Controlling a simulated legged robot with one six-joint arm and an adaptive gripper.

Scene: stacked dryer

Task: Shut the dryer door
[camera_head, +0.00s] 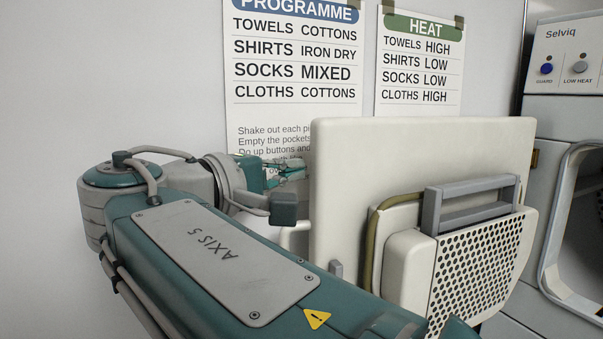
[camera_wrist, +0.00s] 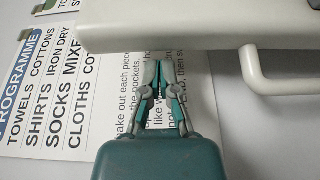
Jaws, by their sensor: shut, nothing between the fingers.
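The dryer door (camera_head: 420,150) stands open, swung out to the left of the dryer (camera_head: 568,125). Its inner side, with a perforated cover and a grey bar, faces the head camera. In the wrist view the door (camera_wrist: 190,22) crosses the top as a pale slab, with a white handle (camera_wrist: 252,75) on its outer side at right. My gripper (camera_head: 300,168) is at the door's left edge, on the wall side. In the wrist view my gripper (camera_wrist: 158,68) is shut and empty, its tips close to the door. I cannot tell whether they touch it.
A programme sheet (camera_head: 293,75) and a heat sheet (camera_head: 420,65) hang on the wall behind the door. My arm fills the lower left of the head view.

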